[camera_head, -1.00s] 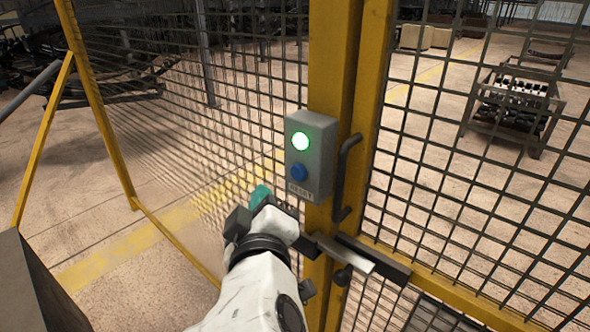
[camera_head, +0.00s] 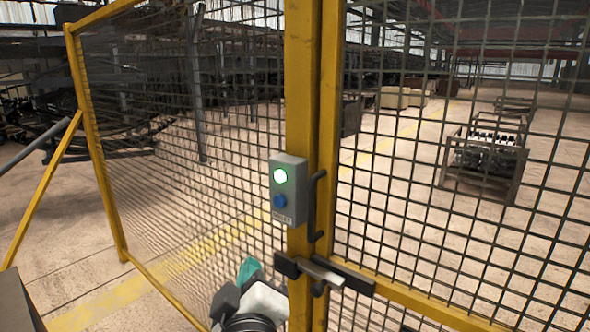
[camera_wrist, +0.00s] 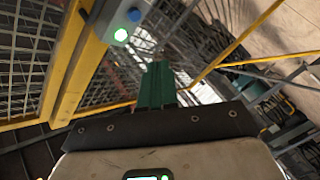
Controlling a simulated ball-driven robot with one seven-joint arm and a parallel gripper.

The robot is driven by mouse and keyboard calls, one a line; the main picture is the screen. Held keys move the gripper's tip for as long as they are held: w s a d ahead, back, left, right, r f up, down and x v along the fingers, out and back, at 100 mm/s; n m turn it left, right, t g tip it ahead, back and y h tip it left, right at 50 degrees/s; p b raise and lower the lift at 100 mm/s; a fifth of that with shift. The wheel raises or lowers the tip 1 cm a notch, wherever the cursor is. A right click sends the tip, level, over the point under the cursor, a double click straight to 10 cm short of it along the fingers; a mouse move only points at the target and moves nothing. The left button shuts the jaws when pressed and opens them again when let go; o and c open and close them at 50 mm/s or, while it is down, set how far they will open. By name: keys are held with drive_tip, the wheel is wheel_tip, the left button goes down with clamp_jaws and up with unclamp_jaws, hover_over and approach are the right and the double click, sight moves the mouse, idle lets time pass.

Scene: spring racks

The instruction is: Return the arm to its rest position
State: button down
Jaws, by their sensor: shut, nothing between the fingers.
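My gripper (camera_head: 247,270) is low in the head view, left of the yellow post and below the grey button box. Its teal fingers point up and are shut and empty. In the wrist view my gripper (camera_wrist: 157,70) shows its teal fingers together, with nothing between them. My white wrist shows at the bottom edge of the head view; the rest of my arm is out of that view.
The grey box (camera_head: 289,190) with a lit green lamp and a blue button is on the yellow post (camera_head: 302,90). A handle and latch (camera_head: 325,274) sit beside it. Mesh fence panels stand on both sides. A rack (camera_head: 484,165) stands beyond the right panel.

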drive_tip(key=s+d+f+m+g+h, duration=0.2)
drive_tip(key=s+d+f+m+g, duration=0.15)
drive_tip(key=d+f, duration=0.85)
drive_tip(key=s+d+f+m+g+h, duration=0.25)
drive_tip(key=s+d+f+g, duration=0.2)
drive_tip(key=d+f, duration=0.7)
drive_tip(key=s+d+f+m+g+y, duration=0.1)
drive_tip(key=s+d+f+g, duration=0.3)
drive_tip(key=s, duration=0.7)
drive_tip(key=s+d+f+m+g+y, duration=0.1)
drive_tip(key=s+d+f+m+g, duration=0.2)
drive_tip(key=s+d+f, duration=0.3)
drive_tip(key=s+f+m, duration=0.1)
drive_tip(key=s+f, duration=0.2)
drive_tip(key=s, duration=0.3)
drive_tip(key=shift+s+d+m+g, duration=0.2)
drive_tip(key=shift+m+g, duration=0.1)
drive_tip(key=shift+g, duration=0.1)
drive_tip(key=shift+f, duration=0.1)
